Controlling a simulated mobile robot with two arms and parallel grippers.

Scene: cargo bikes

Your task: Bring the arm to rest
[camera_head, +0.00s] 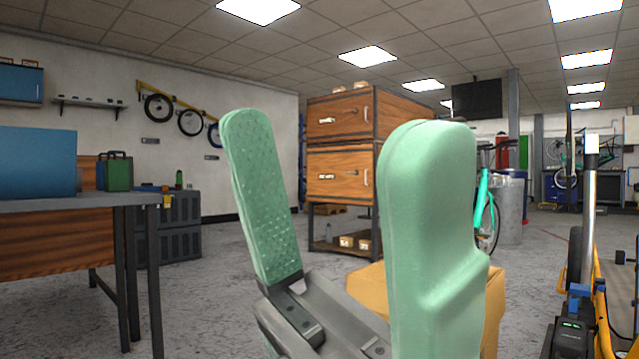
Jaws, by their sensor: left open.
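My left gripper (322,195) fills the middle of the head view, very close to the camera. Its two green padded fingers point up and stand wide apart, with nothing between them. The dark grey gripper body shows below the fingers, at the bottom of the picture. The fingers hide part of the wooden drawer cabinet and the floor behind them. My right gripper is not in the picture.
A workbench (85,203) with a blue box (38,162) stands at left. A wooden drawer cabinet (338,172) stands behind the gripper. A yellow-framed cargo bike (603,310) is at right.

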